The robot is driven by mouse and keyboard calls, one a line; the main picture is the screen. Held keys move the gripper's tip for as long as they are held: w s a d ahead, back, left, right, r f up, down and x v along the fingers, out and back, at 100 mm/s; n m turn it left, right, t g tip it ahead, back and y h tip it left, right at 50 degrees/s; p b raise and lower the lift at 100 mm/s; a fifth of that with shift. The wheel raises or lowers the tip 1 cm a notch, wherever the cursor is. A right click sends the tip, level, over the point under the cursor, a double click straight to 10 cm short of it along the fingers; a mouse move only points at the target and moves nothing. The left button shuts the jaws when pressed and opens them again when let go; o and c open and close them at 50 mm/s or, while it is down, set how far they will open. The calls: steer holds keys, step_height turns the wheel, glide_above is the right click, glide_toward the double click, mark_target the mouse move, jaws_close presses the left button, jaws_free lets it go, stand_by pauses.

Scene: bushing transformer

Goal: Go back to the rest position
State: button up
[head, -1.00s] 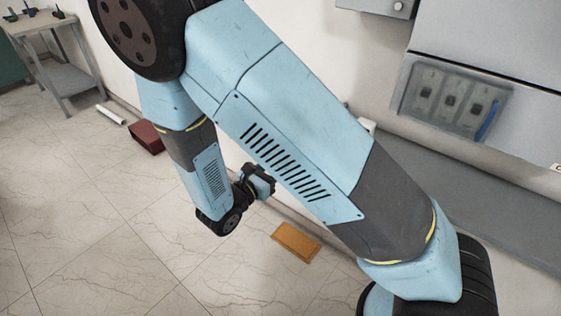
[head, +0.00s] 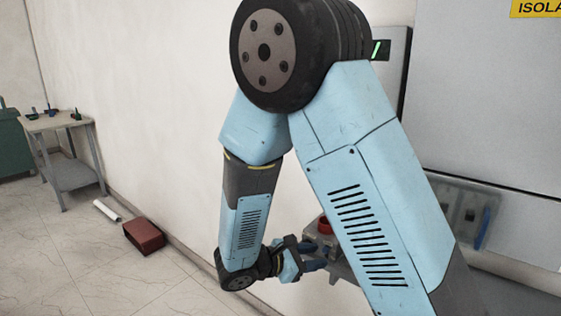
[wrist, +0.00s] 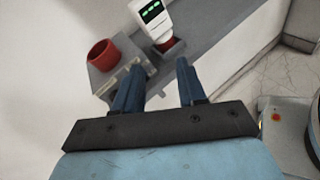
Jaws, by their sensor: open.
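My gripper (head: 318,256) is at the end of my folded blue arm, low in the middle of the head view. In the wrist view my gripper (wrist: 158,80) shows two dark blue fingers spread apart with nothing between them. Beyond the fingers is a grey ledge (wrist: 215,35) with a red cup-like part (wrist: 102,55) and a white device (wrist: 152,18) with green lights. The red part also shows in the head view (head: 324,226), partly hidden by my arm.
A grey cabinet (head: 490,90) with a yellow sign stands at the right. A small table (head: 75,172) with tools and a dark red box (head: 144,236) are along the left wall. The floor at lower left is clear.

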steer(key=s+d+r+m+g+y, duration=0.65)
steer(key=d+r+m, duration=0.25)
steer(key=d+m, duration=0.25)
steer(key=s+d+r+m+t+y, duration=0.2)
steer(key=s+r+m+y, duration=0.1)
steer(key=r, duration=0.3)
steer(key=s+d+r+m+t+y, duration=0.2)
steer(key=s+r+m+t+y, duration=0.1)
steer(key=s+r+m, duration=0.2)
steer(key=shift+s+r+m, duration=0.25)
steer(key=shift+r+m, duration=0.2)
steer(key=shift+r, duration=0.4)
steer(key=shift+y, duration=0.25)
stand_by(0.3)
